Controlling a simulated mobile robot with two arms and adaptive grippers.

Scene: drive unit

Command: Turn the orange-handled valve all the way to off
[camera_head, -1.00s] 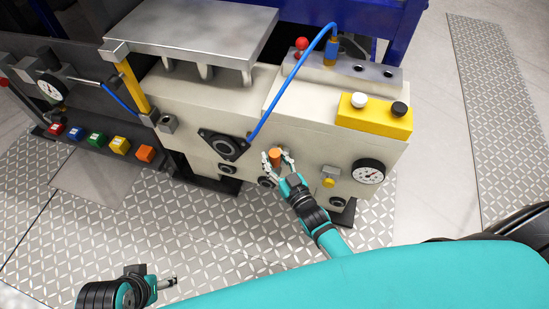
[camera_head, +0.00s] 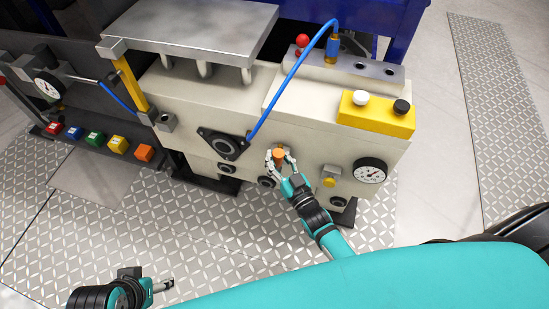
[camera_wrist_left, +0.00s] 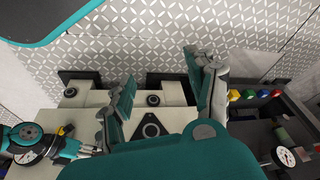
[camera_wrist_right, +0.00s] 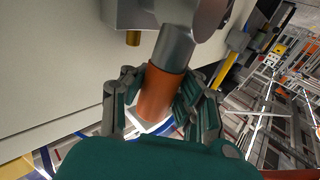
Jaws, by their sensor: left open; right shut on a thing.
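The orange valve handle (camera_head: 278,153) sticks out from the front of the cream drive unit (camera_head: 310,150), right of the black flanged port. My right gripper (camera_head: 281,160) is shut on this handle. In the right wrist view the orange handle (camera_wrist_right: 160,92) lies between the two fingers, with its grey metal stem running up to the valve body. The fingers hide part of the handle's sides. My left gripper (camera_head: 166,285) is low at the left, away from the unit. In the left wrist view it is open and empty (camera_wrist_left: 168,98).
A pressure gauge (camera_head: 370,171) and a small yellow knob (camera_head: 329,182) sit right of the valve. A blue hose (camera_head: 296,74) arches above it to the black flanged port (camera_head: 224,146). Coloured blocks (camera_head: 96,138) line the left. The patterned floor in front is clear.

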